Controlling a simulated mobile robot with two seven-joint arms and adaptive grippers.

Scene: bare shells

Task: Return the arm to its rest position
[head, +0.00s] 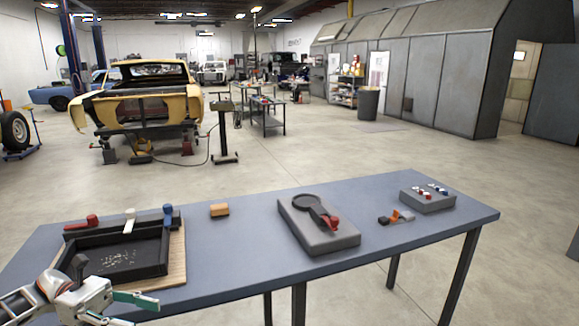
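My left gripper (143,314) is in the bottom left corner of the head view, in front of the table's near left edge. Its two teal-tipped fingers are apart, and nothing shows between them. My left arm comes in from the left beside a black open tray (150,270), which lies on a wooden board (178,262). Red (82,222), white (129,220) and blue (168,215) handled pieces stand along the tray's back edge. The arm hides the tray's near left corner. My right gripper is not in view.
The blue-grey table (240,249) also bears an orange block (219,210), a grey block with a black disc and red lever (320,240), small orange and dark pieces (397,217), and a grey box with coloured knobs (427,202). The table between tray and grey block is mostly clear.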

